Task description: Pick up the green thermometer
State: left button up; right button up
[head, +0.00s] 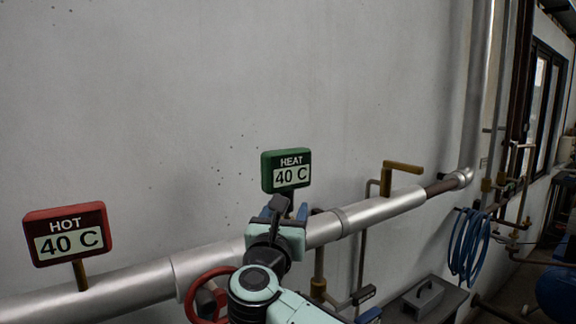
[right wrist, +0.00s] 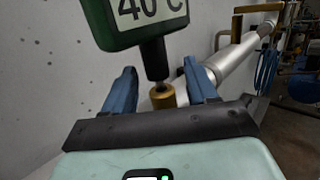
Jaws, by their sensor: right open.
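The green thermometer (head: 286,171) reads "HEAT 40 C" and stands upright above the silver pipe (head: 375,211). In the right wrist view the thermometer (right wrist: 148,18) is at the top, with its dark stem (right wrist: 155,60) running down into a brass fitting (right wrist: 163,95). My right gripper (head: 283,208) is just below the thermometer's display in the head view. In the right wrist view its two blue fingers (right wrist: 162,82) are open, one on each side of the stem, with gaps visible. My left gripper is not in view.
A red thermometer (head: 67,234) reading "HOT 40 C" stands on the pipe at left. A red valve wheel (head: 196,297) is beside my arm. A brass handle (head: 402,167) and a blue hose coil (head: 468,247) are to the right. The wall is close behind.

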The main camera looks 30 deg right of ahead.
jog(key=x, duration=0.3)
jog(key=shift+w+a+r+p, duration=0.1)
jog(key=shift+w+a+p, duration=0.1)
jog(key=shift+p, duration=0.1)
jog(key=shift+w, duration=0.15)
jog(key=shift+s, duration=0.35)
jog(key=shift+c, duration=1.3)
jog(key=shift+s, duration=0.15)
jog(key=c, duration=0.6)
grip_shut()
